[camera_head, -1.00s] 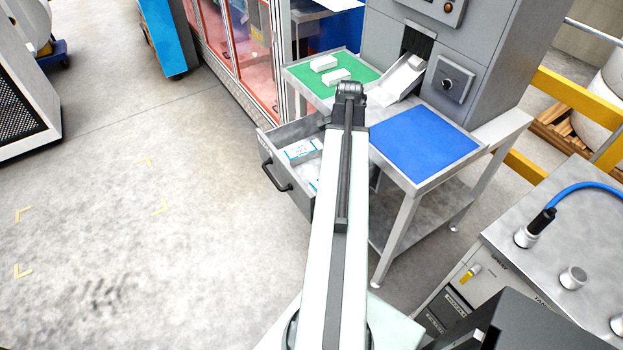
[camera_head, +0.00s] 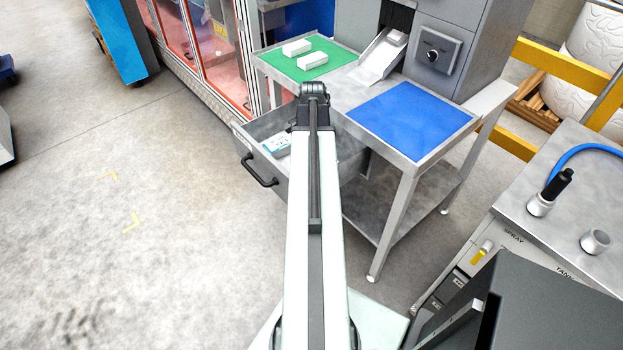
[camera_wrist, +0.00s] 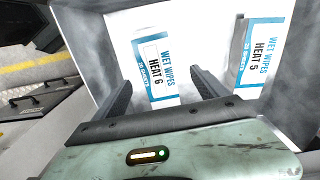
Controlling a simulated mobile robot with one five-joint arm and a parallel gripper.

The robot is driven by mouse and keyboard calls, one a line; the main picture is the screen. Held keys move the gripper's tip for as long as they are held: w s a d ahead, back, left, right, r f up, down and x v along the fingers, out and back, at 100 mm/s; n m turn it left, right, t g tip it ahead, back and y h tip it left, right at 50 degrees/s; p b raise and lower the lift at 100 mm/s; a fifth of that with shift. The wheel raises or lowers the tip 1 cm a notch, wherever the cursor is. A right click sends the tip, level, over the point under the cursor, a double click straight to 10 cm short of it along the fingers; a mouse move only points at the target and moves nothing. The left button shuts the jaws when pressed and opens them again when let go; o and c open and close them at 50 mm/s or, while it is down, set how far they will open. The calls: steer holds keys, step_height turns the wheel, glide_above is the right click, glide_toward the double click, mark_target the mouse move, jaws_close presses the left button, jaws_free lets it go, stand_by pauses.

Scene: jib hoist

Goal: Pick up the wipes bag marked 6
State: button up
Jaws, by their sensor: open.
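The wipes bag marked 6 (camera_wrist: 154,62) is white with a blue edge and reads "WET WIPES HEAT 6" in the wrist view. It lies in the open drawer (camera_head: 265,185) on the left side of the steel table. A second bag marked "HEAT 5" (camera_wrist: 262,52) lies to its right. My gripper (camera_wrist: 160,82) is open and empty of anything I can see, its two dark fingers pointing at the bag marked 6. The lower end of that bag shows between the fingers; the height gap is unclear. In the head view my arm hides part of the drawer.
The steel table holds a green mat (camera_head: 292,60) with two white blocks (camera_head: 312,60), a chute (camera_head: 380,55) and a blue mat (camera_head: 410,118). A bench with a blue hose (camera_head: 588,150) stands right. Open floor (camera_head: 130,260) lies left.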

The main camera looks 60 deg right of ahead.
steer(key=f+b, duration=0.7)
steer(key=f, duration=0.1)
steer(key=shift+s+a+b, duration=0.1)
steer(key=shift+s+b, duration=0.2)
steer(key=shift+r, duration=0.2)
steer(key=c, duration=1.4)
step_height(320, 180, up, 10)
steer(key=p, duration=1)
steer(key=shift+r+p, duration=0.15)
steer(key=shift+p, duration=0.25)
